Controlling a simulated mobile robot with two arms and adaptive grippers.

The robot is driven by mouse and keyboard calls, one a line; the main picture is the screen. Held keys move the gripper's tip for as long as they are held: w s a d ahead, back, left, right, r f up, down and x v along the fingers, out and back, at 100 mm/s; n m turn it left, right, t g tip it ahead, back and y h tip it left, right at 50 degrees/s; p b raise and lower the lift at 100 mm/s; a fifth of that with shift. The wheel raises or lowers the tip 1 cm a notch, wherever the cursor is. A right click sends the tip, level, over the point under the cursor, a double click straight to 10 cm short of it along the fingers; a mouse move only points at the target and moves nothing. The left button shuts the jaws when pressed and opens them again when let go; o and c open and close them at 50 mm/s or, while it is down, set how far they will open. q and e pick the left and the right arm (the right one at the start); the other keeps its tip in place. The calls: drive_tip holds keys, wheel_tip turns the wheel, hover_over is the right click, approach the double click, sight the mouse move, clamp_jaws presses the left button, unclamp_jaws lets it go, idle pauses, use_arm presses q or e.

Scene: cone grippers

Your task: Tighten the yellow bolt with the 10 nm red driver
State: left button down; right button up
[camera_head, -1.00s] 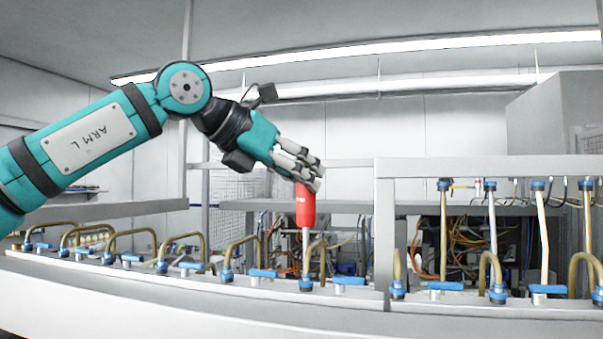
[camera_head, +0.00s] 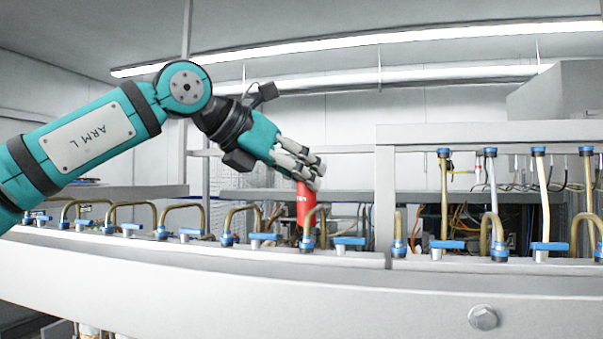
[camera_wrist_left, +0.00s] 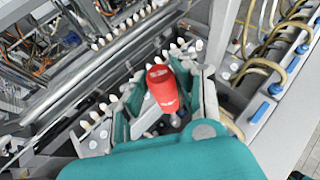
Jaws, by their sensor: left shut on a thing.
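The red driver (camera_head: 304,204) hangs roughly upright below my left gripper (camera_head: 307,178), its lower end hidden behind the pipes and rail. My left gripper is shut on the top of its handle. In the left wrist view the red handle (camera_wrist_left: 162,88) stands between the fingers (camera_wrist_left: 165,105) of the left gripper. I see no yellow bolt in either view. A grey hex bolt (camera_head: 482,317) sits on the front of the white beam at lower right. My right gripper is not in view.
A white beam (camera_head: 200,280) crosses the front, with brass pipe loops (camera_head: 180,215) and blue valve handles (camera_head: 262,237) along its top. A grey frame (camera_head: 384,190) stands right of the driver. Orange cables (camera_head: 462,220) hang behind.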

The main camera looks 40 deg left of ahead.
use_arm(q)
drive_tip(key=shift+f, duration=0.25)
idle(0.4)
idle(0.3)
drive_tip(key=shift+f+b, duration=0.6)
drive_tip(key=shift+b, duration=0.1)
